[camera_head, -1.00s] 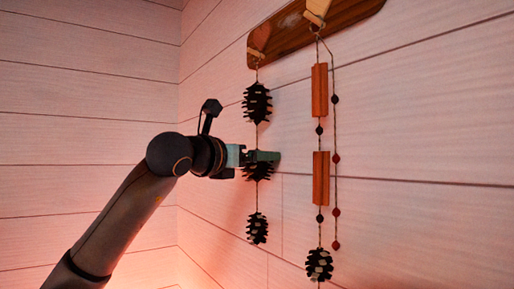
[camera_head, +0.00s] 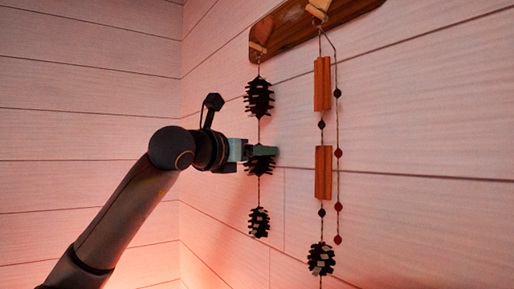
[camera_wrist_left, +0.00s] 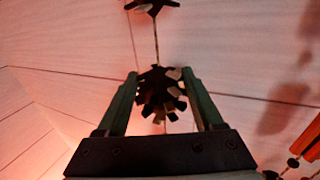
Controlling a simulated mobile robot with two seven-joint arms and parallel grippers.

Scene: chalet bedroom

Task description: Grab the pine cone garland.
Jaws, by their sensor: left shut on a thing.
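The pine cone garland (camera_head: 259,97) hangs on a string from the left peg of a wooden board. It has three dark cones, one above another. My left gripper (camera_head: 266,151) reaches in from the left and is shut on the middle cone (camera_head: 260,166), which its fingers partly hide. In the left wrist view this cone (camera_wrist_left: 158,92) sits between the two green fingers, and part of the cone above it shows at the top. My right gripper is in neither view.
The wooden peg board (camera_head: 292,33) is fixed to the pale plank wall (camera_head: 420,120). A second garland (camera_head: 323,172) with orange blocks, beads and a cone hangs close to the right. The space left of my arm is clear.

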